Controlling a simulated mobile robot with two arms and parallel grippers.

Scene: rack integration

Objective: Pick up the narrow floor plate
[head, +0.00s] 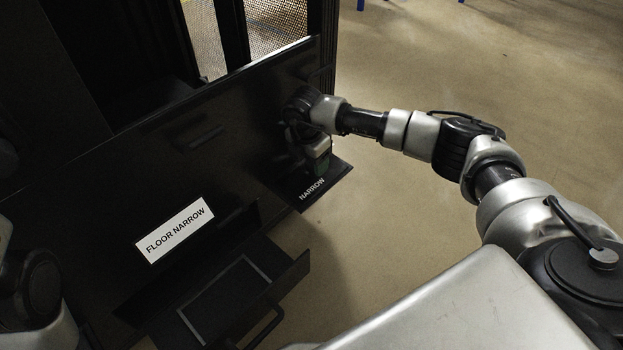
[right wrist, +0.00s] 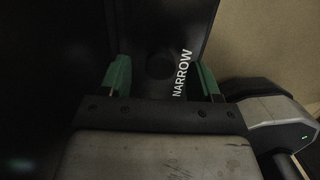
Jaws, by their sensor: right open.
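The narrow floor plate (head: 312,190) is a flat black plate with a white "NARROW" label, sticking out by the dark cabinet in the head view. In the right wrist view the plate (right wrist: 181,74) has a dark round knob-like spot on it. My right gripper (head: 318,168) points down at the plate. Its green fingers (right wrist: 162,78) are open, one on each side of the knob-like spot in the wrist view. I cannot tell whether they touch anything. Part of my left arm shows at the left edge, but its gripper does not.
A black cabinet or rack (head: 130,180) fills the left side. A white "FLOOR NARROW" sign (head: 174,230) is on it. Below, an open drawer (head: 293,272) with a handle juts out, holding a grey-edged panel (head: 225,300). The floor to the right (head: 480,60) is clear.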

